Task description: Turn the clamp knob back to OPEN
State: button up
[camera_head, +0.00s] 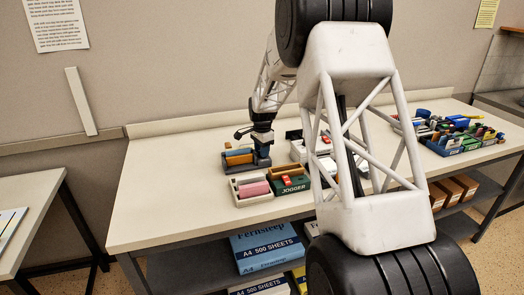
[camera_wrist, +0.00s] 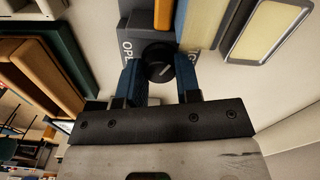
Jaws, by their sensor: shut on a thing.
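The clamp knob (camera_wrist: 158,63) is round and black, on the front of a grey clamp unit (camera_wrist: 135,22) in the wrist view. Part of the word OPEN shows left of the knob; the lettering on its right is mostly hidden by a finger. My gripper (camera_wrist: 159,72) has its two blue-padded fingers on either side of the knob, shut on it. I cannot tell where the knob points. In the head view my gripper (camera_head: 262,138) is at the grey unit (camera_head: 262,160), which has an orange and a blue piece beside it; the knob is not discernible there.
A white tray with a pink roll (camera_head: 254,189) and a green box marked JOGGER (camera_head: 291,186) stand in front of the unit. Crowded bins (camera_head: 450,145) are at the right of the bench. The bench's left part (camera_head: 165,190) is clear. My arm hides some of the middle.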

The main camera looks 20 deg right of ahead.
jog(key=shift+n, duration=0.8)
jog(key=o, duration=0.9)
jog(key=shift+m, duration=0.4)
